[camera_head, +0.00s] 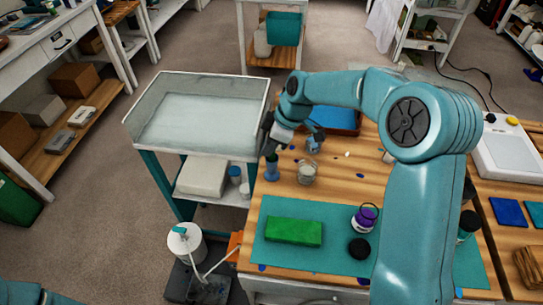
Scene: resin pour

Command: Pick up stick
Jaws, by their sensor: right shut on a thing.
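My right arm reaches in from the right and bends down at the back left of the wooden table (339,187). My right gripper (269,147) points down just above a small blue cup (271,170) at the table's left edge. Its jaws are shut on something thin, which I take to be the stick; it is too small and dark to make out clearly. Whether its lower end is still inside the cup cannot be told. A clear glass cup (307,173) stands to the right of the blue cup. My left gripper is not in view.
A teal mat (275,257) holds a green block (294,231), a purple-topped jar (364,217) and a black disc (360,248). A blue tray (335,119) lies behind. A white-topped cart (195,110) stands left; a white tank (186,243) stands front left.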

